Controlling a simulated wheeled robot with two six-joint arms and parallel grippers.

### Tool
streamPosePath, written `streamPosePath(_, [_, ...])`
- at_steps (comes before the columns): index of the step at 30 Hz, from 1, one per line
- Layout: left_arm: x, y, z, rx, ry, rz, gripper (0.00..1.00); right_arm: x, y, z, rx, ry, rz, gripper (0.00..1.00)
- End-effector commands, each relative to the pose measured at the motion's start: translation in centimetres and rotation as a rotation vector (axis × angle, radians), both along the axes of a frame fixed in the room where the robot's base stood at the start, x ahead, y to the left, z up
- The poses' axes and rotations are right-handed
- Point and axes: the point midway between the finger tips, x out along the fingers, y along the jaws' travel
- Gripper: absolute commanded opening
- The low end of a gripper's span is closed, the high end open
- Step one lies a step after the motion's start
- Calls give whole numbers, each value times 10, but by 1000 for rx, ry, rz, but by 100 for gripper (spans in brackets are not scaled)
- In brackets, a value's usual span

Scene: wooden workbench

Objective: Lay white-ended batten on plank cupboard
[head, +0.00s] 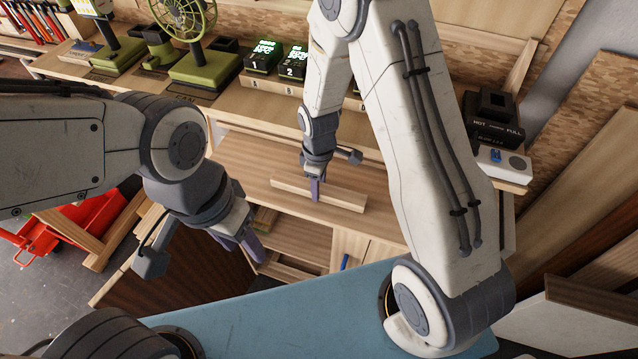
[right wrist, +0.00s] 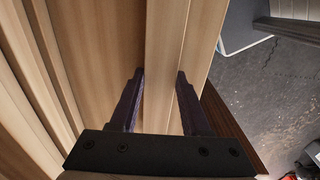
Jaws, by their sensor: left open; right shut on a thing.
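A light wooden batten (head: 345,197) lies level along the top of the plank cupboard (head: 240,165), or just above it; I cannot tell if it touches. I cannot make out white on its ends. My right gripper (head: 316,192) points down and is shut on the batten near its middle. In the right wrist view the batten (right wrist: 166,60) runs between the two dark fingers (right wrist: 160,78), with pale planks (right wrist: 105,50) on the left. My left gripper (head: 242,246) is open and empty, in front of the cupboard at the left.
Above the cupboard top is a shelf with green-based tools (head: 205,68), black chargers (head: 262,57) and a black box (head: 492,112) at the right. Open shelves and a blue-handled door (head: 345,262) are below. A red trolley (head: 85,225) stands on the floor at the left.

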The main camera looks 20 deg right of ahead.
Motion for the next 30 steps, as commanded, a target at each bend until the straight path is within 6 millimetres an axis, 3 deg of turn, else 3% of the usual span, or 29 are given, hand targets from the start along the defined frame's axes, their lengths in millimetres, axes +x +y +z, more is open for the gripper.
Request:
streamPosePath(6, [0, 0, -4, 0, 0, 0, 50, 0, 0, -5, 0, 0, 0, 0])
streamPosePath(7, [0, 0, -3, 0, 0, 0, 50, 0, 0, -4, 0, 0, 0, 54])
streamPosePath(8, [0, 0, -3, 0, 0, 0, 50, 0, 0, -3, 0, 0, 0, 59])
streamPosePath(20, [0, 0, 0, 0, 0, 0, 50, 0, 0, 4, 0, -1, 0, 59])
streamPosePath(25, [0, 0, -7, 0, 0, 0, 50, 1, 0, 27, 1, -6, 0, 59])
streamPosePath(30, [0, 0, -13, 0, 0, -1, 50, 2, 0, 65, 2, -8, 0, 59])
